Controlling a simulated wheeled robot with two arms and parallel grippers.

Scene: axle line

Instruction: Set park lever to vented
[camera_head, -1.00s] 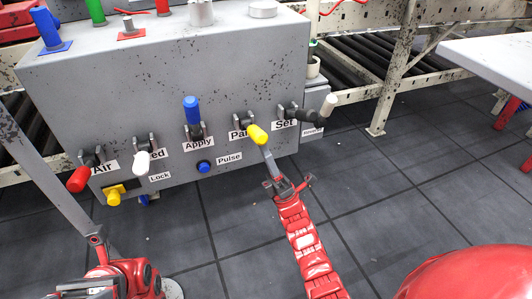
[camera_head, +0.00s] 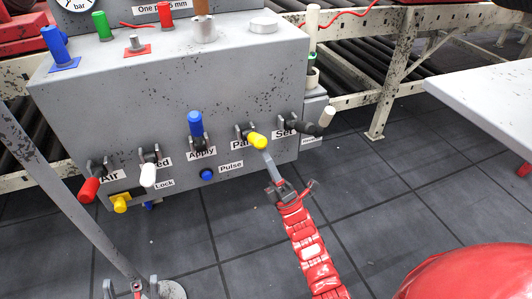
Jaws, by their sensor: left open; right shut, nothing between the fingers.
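The park lever (camera_head: 257,141) has a yellow knob and a dark pivot on the front of the grey console, beside a partly covered label reading "Par". Its knob points out and down to the right. My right gripper (camera_head: 266,155) is shut, with its narrow grey fingers reaching up to the yellow knob. The tips look to be at or against the knob's lower side; I cannot tell if they touch. My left gripper (camera_head: 131,287) is open at the bottom edge, far below the console, and mostly cut off. No "vented" marking is readable.
The console (camera_head: 120,100) also carries a red lever (camera_head: 89,189), a white lever (camera_head: 148,175), a blue lever (camera_head: 195,123) and a white-tipped set lever (camera_head: 326,117). A blue button (camera_head: 206,174) sits below. A grey table (camera_head: 490,95) stands at the right.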

